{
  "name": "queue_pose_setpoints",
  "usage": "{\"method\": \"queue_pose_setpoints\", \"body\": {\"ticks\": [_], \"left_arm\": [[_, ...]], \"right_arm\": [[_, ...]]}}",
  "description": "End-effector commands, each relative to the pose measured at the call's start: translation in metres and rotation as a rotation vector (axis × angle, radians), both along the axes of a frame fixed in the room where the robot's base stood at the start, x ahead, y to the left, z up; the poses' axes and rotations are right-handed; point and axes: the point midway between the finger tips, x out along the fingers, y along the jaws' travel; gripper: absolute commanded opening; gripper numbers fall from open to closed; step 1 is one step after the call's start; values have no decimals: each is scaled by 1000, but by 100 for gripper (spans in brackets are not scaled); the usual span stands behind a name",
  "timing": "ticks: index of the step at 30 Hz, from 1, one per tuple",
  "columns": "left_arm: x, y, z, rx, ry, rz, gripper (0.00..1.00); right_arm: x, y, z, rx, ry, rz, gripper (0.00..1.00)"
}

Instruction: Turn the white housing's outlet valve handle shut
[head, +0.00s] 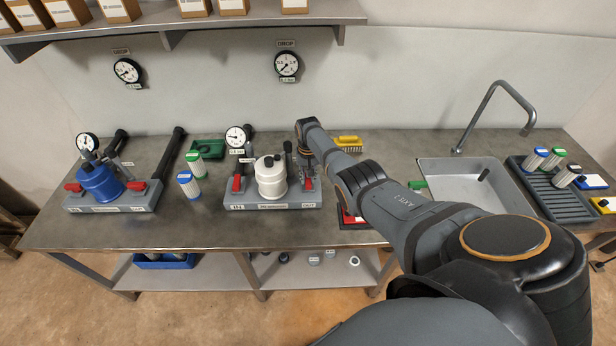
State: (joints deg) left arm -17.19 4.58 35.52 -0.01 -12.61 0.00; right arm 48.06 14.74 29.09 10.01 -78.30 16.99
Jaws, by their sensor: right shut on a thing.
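The white housing (271,180) stands upright on a grey base (273,206) in the middle of the bench. Its outlet valve handle (309,184) is red and sits at the right end of the base. A second red handle (237,184) stands at the left end. My right gripper (308,172) reaches in from the right and is shut on the outlet valve handle. The gripper and arm hide part of the handle, so its exact angle is hard to tell. My left gripper is not in view.
A blue housing (98,183) with red handles stands on its own base at the left. Filter cartridges (189,185) stand between the two bases. A sink (458,180) and a dark rack (552,195) are at the right. The bench front (200,233) is clear.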

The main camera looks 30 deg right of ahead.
Motion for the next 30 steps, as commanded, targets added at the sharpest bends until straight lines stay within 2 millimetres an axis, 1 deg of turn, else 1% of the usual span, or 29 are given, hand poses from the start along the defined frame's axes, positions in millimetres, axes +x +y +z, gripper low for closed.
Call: {"method": "queue_pose_setpoints", "body": {"ticks": [6, 18, 19, 24, 30], "left_arm": [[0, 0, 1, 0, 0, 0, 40], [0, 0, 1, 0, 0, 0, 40], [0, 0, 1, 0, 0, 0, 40], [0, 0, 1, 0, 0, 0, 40], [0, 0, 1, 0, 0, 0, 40]], "right_arm": [[1, 0, 1, -1, -2, -35, 0], [1, 0, 1, 0, -2, -41, 0], [1, 0, 1, 0, -2, -41, 21], [1, 0, 1, -1, -2, -41, 42], [0, 0, 0, -1, -1, -40, 42]]}}
